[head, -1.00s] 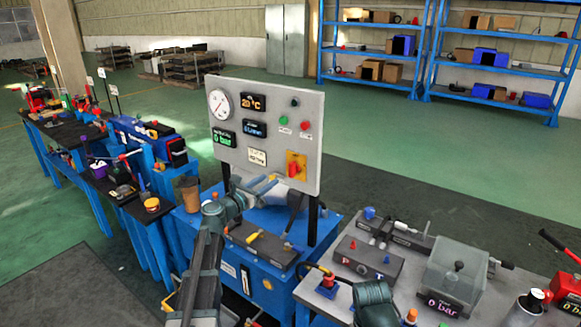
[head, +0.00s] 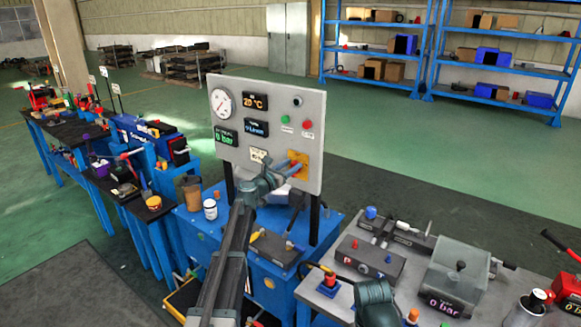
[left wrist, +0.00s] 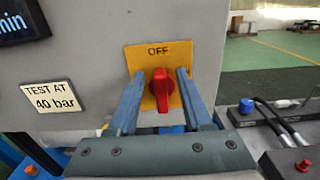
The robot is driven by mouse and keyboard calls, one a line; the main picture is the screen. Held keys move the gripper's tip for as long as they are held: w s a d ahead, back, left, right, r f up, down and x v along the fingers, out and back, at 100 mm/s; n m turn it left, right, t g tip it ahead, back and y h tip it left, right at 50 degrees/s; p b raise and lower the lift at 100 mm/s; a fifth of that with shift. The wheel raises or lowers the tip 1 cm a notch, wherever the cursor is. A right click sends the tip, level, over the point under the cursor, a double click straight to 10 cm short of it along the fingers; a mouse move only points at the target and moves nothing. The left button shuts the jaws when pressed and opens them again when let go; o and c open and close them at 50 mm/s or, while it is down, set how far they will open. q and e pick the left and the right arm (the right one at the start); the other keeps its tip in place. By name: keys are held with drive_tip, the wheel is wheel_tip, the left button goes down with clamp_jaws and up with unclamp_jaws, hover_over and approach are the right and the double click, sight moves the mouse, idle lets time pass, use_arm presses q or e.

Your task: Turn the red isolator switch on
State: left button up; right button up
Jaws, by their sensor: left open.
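The red isolator switch (left wrist: 161,88) is a red knob on a yellow plate (left wrist: 133,60) marked OFF above it. Its grip stands upright in the left wrist view. In the head view the yellow plate (head: 302,160) sits low on the right of the grey panel (head: 262,98), and my gripper largely hides the knob. My left gripper (head: 298,164) is open in front of the plate. In the left wrist view its two fingers (left wrist: 161,80) stand left and right of the knob, with small gaps showing beside it.
The panel carries a gauge (head: 222,103), several displays, a green button (head: 285,119) and a red button (head: 307,125). A blue cabinet (head: 262,285) stands below. To the right is a bench with a hose fitting block (head: 370,259) and a clear-covered box (head: 458,265).

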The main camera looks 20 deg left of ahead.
sight(304, 168)
use_arm(q)
drive_tip(key=shift+c, duration=0.2)
clamp_jaws()
idle(0.3)
drive_tip(key=f+m, duration=0.1)
drive_tip(key=m, duration=0.5)
drive_tip(key=d+m+b, duration=0.1)
drive_tip(key=m, duration=0.5)
drive_tip(key=s+d+f+m+b, duration=0.1)
drive_tip(key=m, duration=0.4)
drive_tip(key=shift+d+f+m, duration=0.2)
drive_tip(key=shift+f+m, duration=0.1)
drive_tip(key=shift+m, duration=0.1)
drive_tip(key=shift+b, duration=0.3)
